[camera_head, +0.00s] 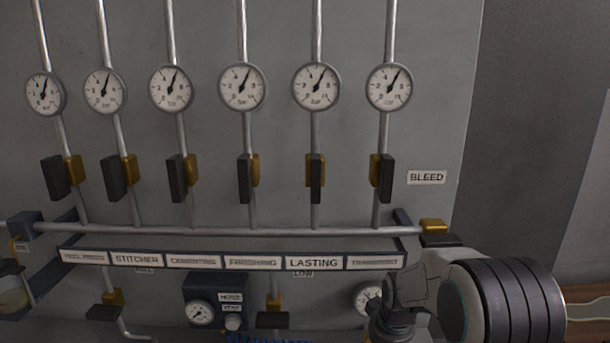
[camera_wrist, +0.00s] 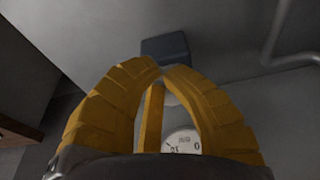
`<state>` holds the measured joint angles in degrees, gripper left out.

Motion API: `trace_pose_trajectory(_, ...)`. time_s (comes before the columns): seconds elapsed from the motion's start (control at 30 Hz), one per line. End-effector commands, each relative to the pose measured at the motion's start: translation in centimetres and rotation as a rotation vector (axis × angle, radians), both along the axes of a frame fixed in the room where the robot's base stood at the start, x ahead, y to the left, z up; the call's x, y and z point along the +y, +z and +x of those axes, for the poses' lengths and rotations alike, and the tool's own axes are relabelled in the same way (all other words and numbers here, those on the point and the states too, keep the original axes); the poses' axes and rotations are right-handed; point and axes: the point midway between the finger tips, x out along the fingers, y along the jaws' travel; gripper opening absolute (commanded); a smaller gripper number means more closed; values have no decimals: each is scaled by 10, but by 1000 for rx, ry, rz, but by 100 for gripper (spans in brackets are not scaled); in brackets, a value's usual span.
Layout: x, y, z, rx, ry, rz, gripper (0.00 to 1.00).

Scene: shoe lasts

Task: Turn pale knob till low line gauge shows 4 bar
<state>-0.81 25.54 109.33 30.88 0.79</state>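A pale knob (camera_head: 233,322) sits on a dark blue box low on the panel, beside a small round gauge (camera_head: 199,312). A second low gauge (camera_head: 368,297), right of a partly hidden label that seems to read LOW (camera_head: 303,274), is partly covered by my arm, and its reading is unclear. In the wrist view, my gripper's yellow fingers (camera_wrist: 162,70) arch together with their tips almost meeting, and no held thing shows at the tips. Behind them show a white gauge face (camera_wrist: 182,141), partly hidden, and a yellow bar (camera_wrist: 153,115). The head view hides my fingers.
Several gauges on vertical pipes line the panel, with dark and yellow valve handles below, such as one (camera_head: 381,178) at the right. A labelled rail (camera_head: 235,262) crosses beneath. A dark block (camera_wrist: 166,48) stands beyond my fingertips. A brown surface (camera_head: 590,318) lies at right.

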Motion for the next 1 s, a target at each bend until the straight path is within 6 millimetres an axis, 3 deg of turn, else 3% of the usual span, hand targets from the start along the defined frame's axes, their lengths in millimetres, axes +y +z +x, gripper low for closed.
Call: trace_pose_trajectory(1.0,2,-1,9,-2,1,1,0)
